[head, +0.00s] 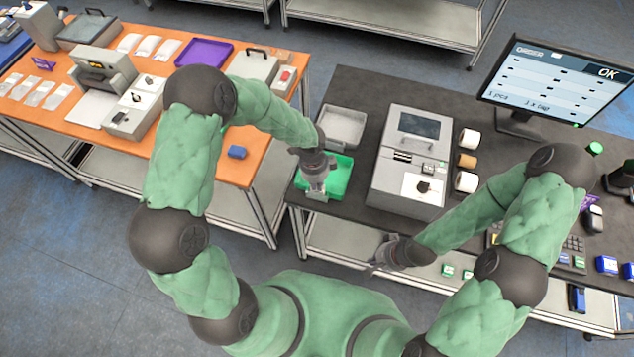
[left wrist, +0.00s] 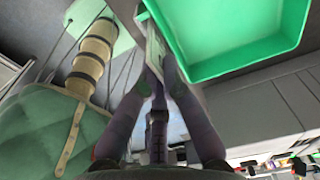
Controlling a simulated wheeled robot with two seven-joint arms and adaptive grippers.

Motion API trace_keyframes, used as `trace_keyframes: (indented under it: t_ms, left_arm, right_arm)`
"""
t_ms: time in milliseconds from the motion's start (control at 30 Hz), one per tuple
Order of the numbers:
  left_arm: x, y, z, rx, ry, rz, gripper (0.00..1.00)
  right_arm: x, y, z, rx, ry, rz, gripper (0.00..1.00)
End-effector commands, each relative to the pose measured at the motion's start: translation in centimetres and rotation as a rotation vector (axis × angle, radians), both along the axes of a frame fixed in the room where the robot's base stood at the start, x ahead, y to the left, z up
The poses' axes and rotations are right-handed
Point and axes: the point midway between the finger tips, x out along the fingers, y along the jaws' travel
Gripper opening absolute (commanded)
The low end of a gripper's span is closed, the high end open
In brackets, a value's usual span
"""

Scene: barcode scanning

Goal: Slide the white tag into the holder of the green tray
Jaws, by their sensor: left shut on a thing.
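The green tray (head: 341,177) sits near the front left corner of the dark table. It also shows large at the top of the left wrist view (left wrist: 235,68). My left gripper (head: 317,193) points down at the tray's front side. In the left wrist view my left gripper (left wrist: 157,80) is shut on the white tag (left wrist: 156,50), which is upright right beside the tray's wall. The tray's holder is mostly hidden, so I cannot tell whether the tag is inside it. My right gripper (head: 385,258) hangs in front of the table; its jaws are too unclear to judge.
A grey tray (head: 342,126) stands behind the green one. A label printer (head: 410,160) stands to its right, with several rolls beside it. A monitor (head: 560,80) is at the back right.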

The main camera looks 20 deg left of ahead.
Motion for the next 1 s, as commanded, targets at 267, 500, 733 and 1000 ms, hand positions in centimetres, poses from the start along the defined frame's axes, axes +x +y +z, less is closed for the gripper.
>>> trace_keyframes:
  t_ms: [267, 500, 733, 1000]
  left_arm:
    - [0.0, 0.0, 0.0, 0.000, -0.001, 0.000, 0.12]
    - [0.0, 0.0, 0.0, 0.000, 0.000, 0.000, 0.34]
    - [0.1, 0.0, 0.3, 0.000, -0.002, 0.000, 0.34]
    - [0.2, 0.3, 4.2, 0.000, -0.006, 0.000, 0.34]
  right_arm:
    - [0.0, 0.0, 0.0, 0.000, 0.000, 0.000, 0.00]
    - [0.0, 0.0, 0.0, 0.000, 0.000, 0.000, 0.00]
    - [0.0, 0.0, 0.0, 0.000, 0.000, 0.000, 0.00]
    - [0.0, 0.0, 0.0, 0.000, 0.000, 0.000, 0.00]
